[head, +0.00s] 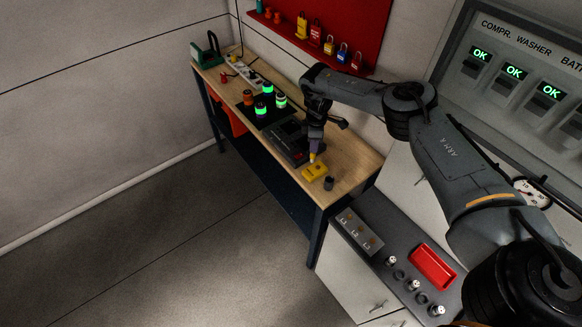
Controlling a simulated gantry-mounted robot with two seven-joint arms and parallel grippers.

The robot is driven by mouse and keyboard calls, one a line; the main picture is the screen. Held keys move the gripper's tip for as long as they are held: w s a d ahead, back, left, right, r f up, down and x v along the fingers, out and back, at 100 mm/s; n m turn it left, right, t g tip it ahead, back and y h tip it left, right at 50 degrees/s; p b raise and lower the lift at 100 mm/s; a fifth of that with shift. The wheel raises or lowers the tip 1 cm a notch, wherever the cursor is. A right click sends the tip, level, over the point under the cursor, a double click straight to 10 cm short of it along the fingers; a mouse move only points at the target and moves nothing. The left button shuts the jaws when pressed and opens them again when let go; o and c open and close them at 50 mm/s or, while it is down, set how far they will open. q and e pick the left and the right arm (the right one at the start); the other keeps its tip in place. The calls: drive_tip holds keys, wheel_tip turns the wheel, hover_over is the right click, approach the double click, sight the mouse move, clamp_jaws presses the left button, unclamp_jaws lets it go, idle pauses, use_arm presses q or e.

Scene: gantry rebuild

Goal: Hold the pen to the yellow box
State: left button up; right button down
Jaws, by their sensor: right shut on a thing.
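The yellow box (313,172) lies on the near end of the wooden workbench (352,163). My right gripper (315,140) points down above it and is shut on the pen (313,156). The pen has a yellow lower part and hangs roughly upright. Its lower end is at or just above the far edge of the yellow box; I cannot tell whether they touch. The fingers are dark and small here. My left gripper is not in view.
A small dark cylinder (328,183) stands beside the yellow box. A dark device (289,142) lies behind it, and green-lit cylinders (261,108) stand farther back. A red tray (433,266) sits on the grey counter (375,216). A red padlock board (345,25) hangs on the wall.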

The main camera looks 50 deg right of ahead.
drive_tip(key=d+f+b, duration=0.4)
drive_tip(key=f+b, duration=0.2)
drive_tip(key=b, duration=0.1)
drive_tip(key=shift+s+m, duration=0.15)
drive_tip(key=shift+m, duration=0.25)
drive_tip(key=shift+d, duration=0.1)
idle(1.0)
drive_tip(key=shift+f, duration=0.2)
idle(0.4)
drive_tip(key=shift+f+b, duration=0.4)
drive_tip(key=shift+f, duration=0.05)
idle(0.5)
